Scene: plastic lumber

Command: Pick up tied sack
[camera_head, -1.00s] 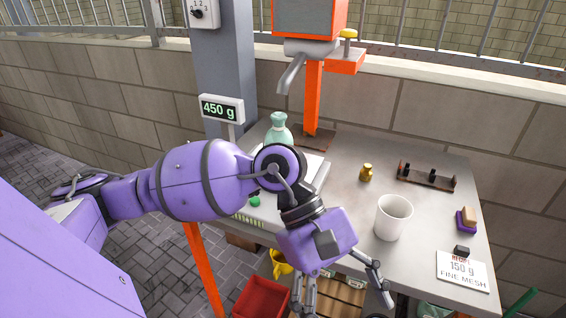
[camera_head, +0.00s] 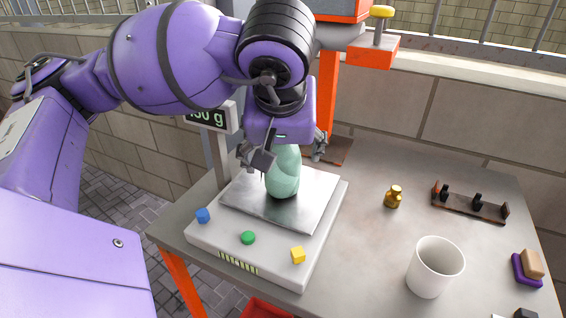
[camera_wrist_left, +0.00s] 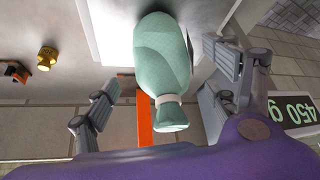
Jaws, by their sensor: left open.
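The tied sack (camera_head: 284,178) is pale green and stands upright on the metal plate of the scale (camera_head: 237,222). Its upper part is hidden behind my left gripper in the head view. In the left wrist view the sack (camera_wrist_left: 163,62) shows its full body, with a pale tie around its neck. My left gripper (camera_head: 290,158) is open, with one finger on each side of the sack near its top. In the wrist view the fingers (camera_wrist_left: 165,88) look clear of the sack on both sides. My right gripper is not in view.
Blue, green and yellow buttons sit along the scale's front. A white cup (camera_head: 434,267), a brass weight (camera_head: 393,196) and a dark rack (camera_head: 470,203) stand to the right on the table. An orange post (camera_head: 328,100) rises behind the scale. The display (camera_head: 212,116) is partly covered by my arm.

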